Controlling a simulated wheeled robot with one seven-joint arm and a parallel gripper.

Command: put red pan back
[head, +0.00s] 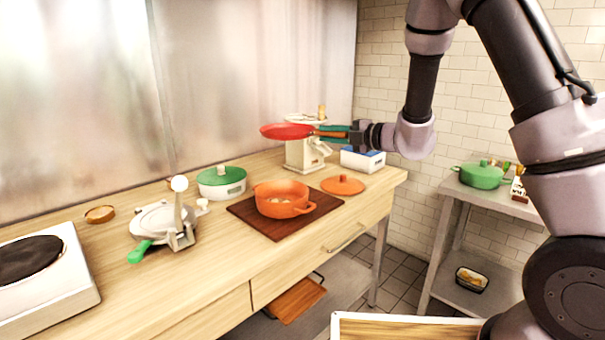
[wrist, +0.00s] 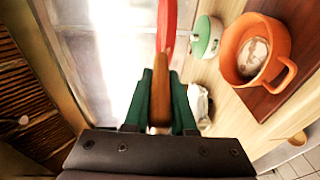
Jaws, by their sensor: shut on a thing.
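The red pan (head: 286,131) is in the air above the back right of the wooden counter, in front of a cream kitchen scale in the head view. My gripper (head: 336,132) is shut on the pan's brown handle, and the pan points left, away from the jaws. In the wrist view the handle (wrist: 160,97) lies between the green fingers of my gripper (wrist: 160,95), and part of the red pan (wrist: 167,28) shows at the top edge. Most of the pan is cut off there.
An orange pot (head: 284,200) sits on a dark board (head: 243,212), with an orange lid (head: 343,185) beside it. A white-and-green pot (head: 221,181), a press with a green handle (head: 163,222) and a hot plate (head: 45,268) stand leftward. A side table (head: 490,201) holds a green pot (head: 481,176).

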